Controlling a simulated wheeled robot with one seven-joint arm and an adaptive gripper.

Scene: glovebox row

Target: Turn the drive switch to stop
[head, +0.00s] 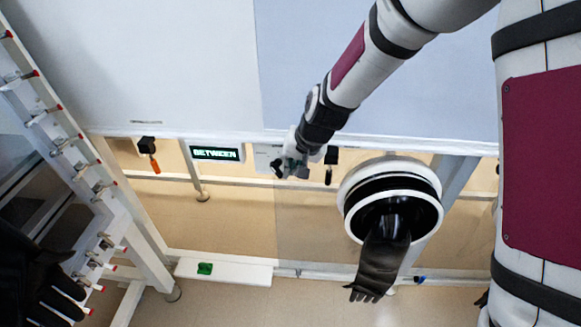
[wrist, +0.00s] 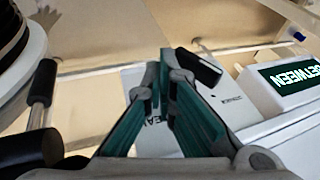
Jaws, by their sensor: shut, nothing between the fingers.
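A white switch plate (head: 263,153) sits on the front below the pale panels, right of a display (head: 216,153) reading "BETWEEN". My gripper (head: 287,168) is at this plate and covers part of it. In the wrist view my gripper (wrist: 166,66) is shut and empty, its green-lined fingers meeting at the tips. A dark switch handle (wrist: 197,65) lies tilted just right of the fingertips; I cannot tell whether they touch. The plate (wrist: 222,98) shows behind with partly hidden lettering. The display (wrist: 290,78) also shows at right.
A black lever with an orange grip (head: 150,155) hangs left of the display. Another dark lever (head: 330,165) hangs close right of my gripper. A round glove port (head: 385,180) with a hanging black glove (head: 380,265) is farther right. A white shelf (head: 235,272) holds a green item (head: 205,268).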

